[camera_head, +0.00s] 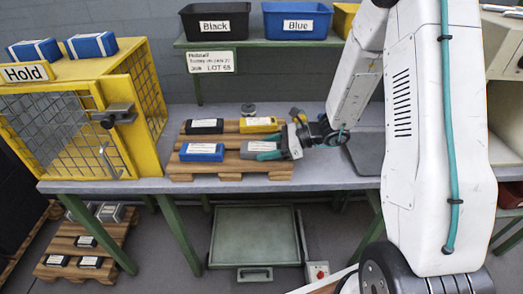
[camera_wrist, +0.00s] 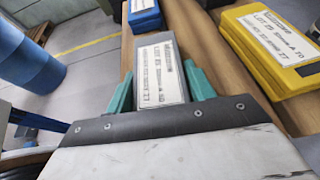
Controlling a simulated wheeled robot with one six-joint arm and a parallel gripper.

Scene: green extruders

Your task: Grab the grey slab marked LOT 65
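A grey slab (camera_head: 262,147) with a white label lies at the right end of the near row on the wooden pallet. In the wrist view the grey slab (camera_wrist: 158,70) sits between my teal fingers, its label facing up. The label print is too blurred to read surely. My gripper (camera_head: 276,150) reaches in from the right, with a finger along each side of the slab. In the wrist view my gripper's fingertips (camera_wrist: 159,72) lie close against the slab's sides. Whether they press on it cannot be told. The slab appears to rest on the pallet.
A blue slab (camera_head: 201,152), a black slab (camera_head: 204,126) and a yellow slab (camera_head: 258,125) share the pallet (camera_head: 232,169). A yellow Hold cage (camera_head: 149,92) stands left. Black (camera_head: 214,22) and blue (camera_head: 295,21) bins sit on the shelf above a sign (camera_head: 211,61) reading LOT 65.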

